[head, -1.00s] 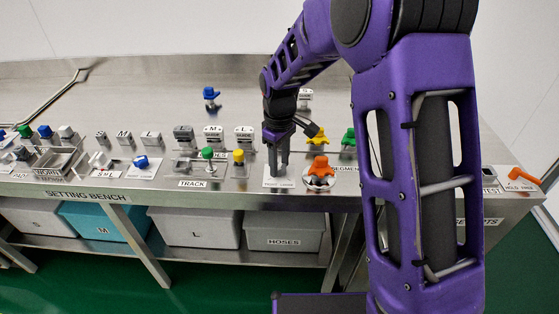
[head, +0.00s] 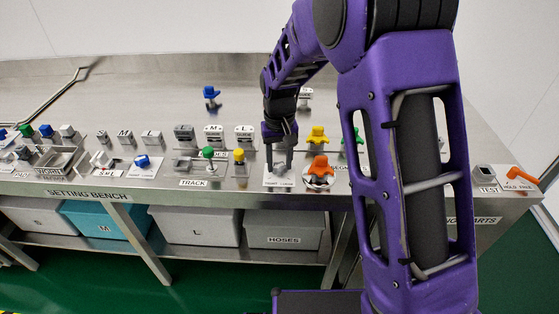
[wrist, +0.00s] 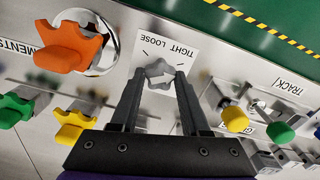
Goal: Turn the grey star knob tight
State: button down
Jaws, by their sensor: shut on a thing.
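The grey star knob (wrist: 159,74) sits on a white plate (wrist: 172,49) marked TIGHT and LOOSE in the wrist view. My gripper (wrist: 161,76) has one finger on each side of the knob and is shut on it. An arrow mark shows on the knob's top, pointing roughly toward the right finger. In the head view my gripper (head: 280,171) points down at the same plate (head: 271,182) near the bench's front edge, and its fingers partly hide the knob.
An orange knob (wrist: 66,50) on a round metal base stands close beside the plate, with yellow (wrist: 73,127) and green (wrist: 14,108) knobs near it. On the other side stand a yellow (wrist: 235,119) and a green (wrist: 280,132) knob by the TRACK label. The bench behind is mostly clear.

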aim_at(280, 166)
dwell(0.4)
jog(key=shift+c, duration=1.9)
grip_release()
jog(key=shift+r, duration=0.1)
notch_tip(280, 166, up, 17)
jog(key=p, duration=0.2)
jog(key=shift+r, duration=0.15)
